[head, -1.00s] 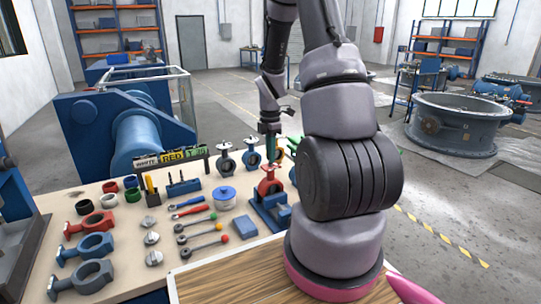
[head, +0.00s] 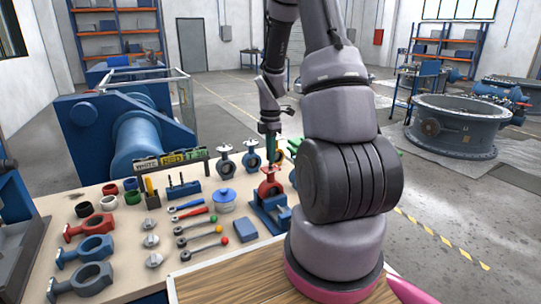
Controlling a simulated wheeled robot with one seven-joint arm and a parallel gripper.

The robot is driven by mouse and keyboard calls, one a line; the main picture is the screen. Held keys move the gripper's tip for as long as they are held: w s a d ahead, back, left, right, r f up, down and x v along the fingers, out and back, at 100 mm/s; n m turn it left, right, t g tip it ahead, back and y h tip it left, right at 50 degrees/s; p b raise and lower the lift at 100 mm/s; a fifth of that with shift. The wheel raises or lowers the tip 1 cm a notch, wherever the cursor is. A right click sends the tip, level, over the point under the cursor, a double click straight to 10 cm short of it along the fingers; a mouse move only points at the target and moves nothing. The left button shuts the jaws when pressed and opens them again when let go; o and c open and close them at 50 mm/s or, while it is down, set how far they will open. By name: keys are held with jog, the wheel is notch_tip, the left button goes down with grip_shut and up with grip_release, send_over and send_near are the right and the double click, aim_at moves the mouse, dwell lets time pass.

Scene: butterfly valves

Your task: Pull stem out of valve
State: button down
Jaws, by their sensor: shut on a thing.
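A red valve (head: 270,190) stands upright in a blue fixture (head: 268,214) at the right side of the workbench. My gripper (head: 271,160) points down directly above the red valve and is shut at its top. The stem itself is too small and too hidden between the fingers to make out. I cannot tell how far it sits in the valve.
Loose valve bodies (head: 90,250), stems with coloured knobs (head: 207,248), coloured rings (head: 110,188) and a blue-lidded tub (head: 225,198) cover the workbench (head: 130,218). A blue block (head: 246,229) lies in front of the fixture.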

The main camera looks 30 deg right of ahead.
jog(key=shift+r, duration=2.65)
dwell(3.4)
jog(key=shift+r, duration=2.95)
